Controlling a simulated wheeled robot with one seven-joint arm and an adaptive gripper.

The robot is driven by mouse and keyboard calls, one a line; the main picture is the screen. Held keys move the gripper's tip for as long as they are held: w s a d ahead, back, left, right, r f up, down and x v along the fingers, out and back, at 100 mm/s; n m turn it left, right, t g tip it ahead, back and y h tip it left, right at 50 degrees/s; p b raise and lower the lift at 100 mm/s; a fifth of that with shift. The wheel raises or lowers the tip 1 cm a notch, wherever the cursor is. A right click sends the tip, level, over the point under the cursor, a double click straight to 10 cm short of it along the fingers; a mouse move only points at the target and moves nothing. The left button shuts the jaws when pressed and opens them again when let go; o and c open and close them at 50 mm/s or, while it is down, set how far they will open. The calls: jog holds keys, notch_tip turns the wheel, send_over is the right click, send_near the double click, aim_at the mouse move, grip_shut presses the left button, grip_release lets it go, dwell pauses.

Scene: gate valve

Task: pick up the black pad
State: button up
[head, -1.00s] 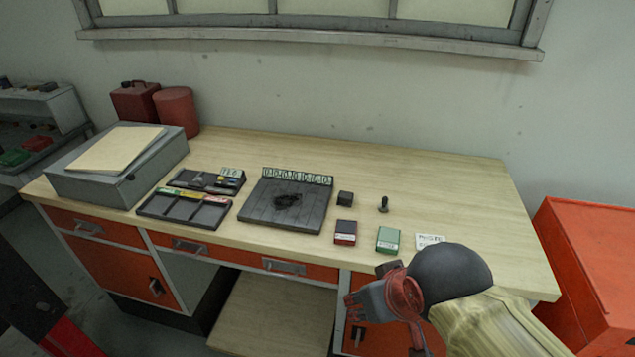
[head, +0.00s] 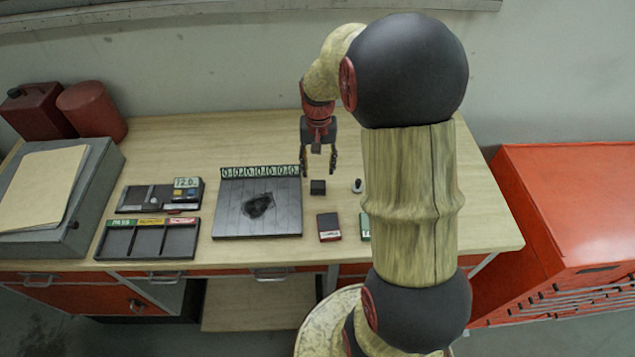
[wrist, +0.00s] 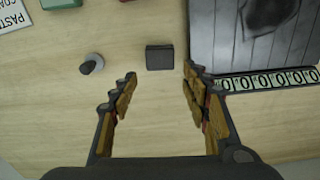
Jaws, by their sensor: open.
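The black pad, a small dark block (head: 317,188), lies on the workbench just right of the large dark board (head: 230,218). In the wrist view the black pad (wrist: 159,58) lies just beyond the gap between my fingertips, apart from both. My gripper (head: 318,172) is open and empty, pointing down above the bench behind the pad. Its two spread fingers also show in the wrist view (wrist: 160,80).
A small stamp (wrist: 92,64) stands beside the pad. A red box (head: 329,228) and a green box (head: 365,228), partly behind my arm, lie nearer the front edge. Divided trays (head: 150,240) lie left of the board. Bare bench lies behind the pad.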

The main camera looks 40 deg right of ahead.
aim_at(318, 183)
jog(key=f, duration=0.2)
jog(key=f+b, duration=0.1)
jog(key=f, duration=0.3)
jog(key=shift+s+a+f, duration=0.25)
jog(key=shift+s+f, duration=0.05)
jog(key=shift+f, duration=0.05)
jog(key=shift+w+f, duration=0.1)
jog(key=shift+f, duration=0.35)
jog(key=c, duration=0.9)
